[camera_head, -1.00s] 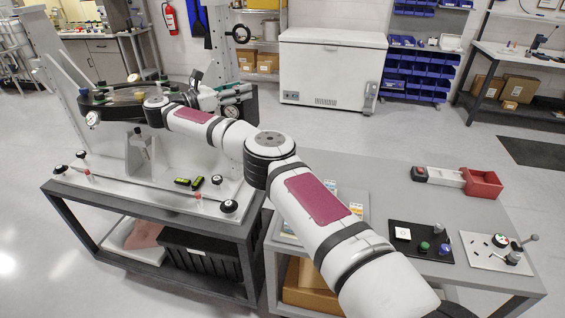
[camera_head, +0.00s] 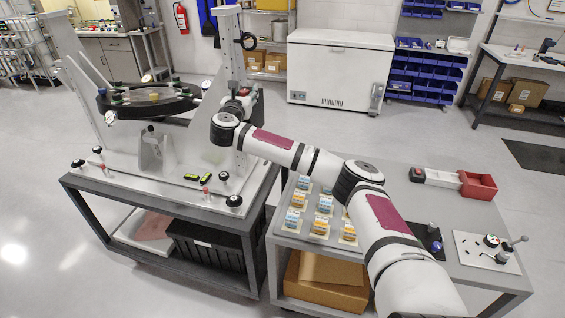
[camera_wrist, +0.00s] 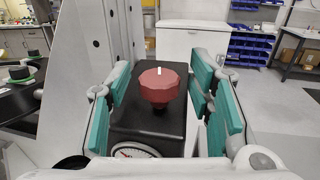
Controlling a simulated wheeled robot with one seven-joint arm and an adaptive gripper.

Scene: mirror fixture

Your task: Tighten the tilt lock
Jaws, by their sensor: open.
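The mirror fixture stands on the left cart, with a round dark mirror cell (camera_head: 150,104) between two light uprights. In the wrist view, a faceted dark red knob (camera_wrist: 158,88) with a white mark on top sits on a black block (camera_wrist: 150,122). It looks like the tilt lock, but no label shows. A dial gauge (camera_wrist: 135,152) is partly visible at the block's near end. My gripper (camera_wrist: 162,78) is open, with teal pads on either side of the knob and gaps to both sides. In the head view my gripper (camera_head: 240,104) is at the right upright and the knob is hard to make out.
The left cart (camera_head: 150,205) carries yellow-black items (camera_head: 205,178) and several black knobs near its front edge. The right cart (camera_head: 440,200) holds small blue and orange boxes, a red bin (camera_head: 478,185) and a plate with a lever (camera_head: 487,250). My arm spans above it.

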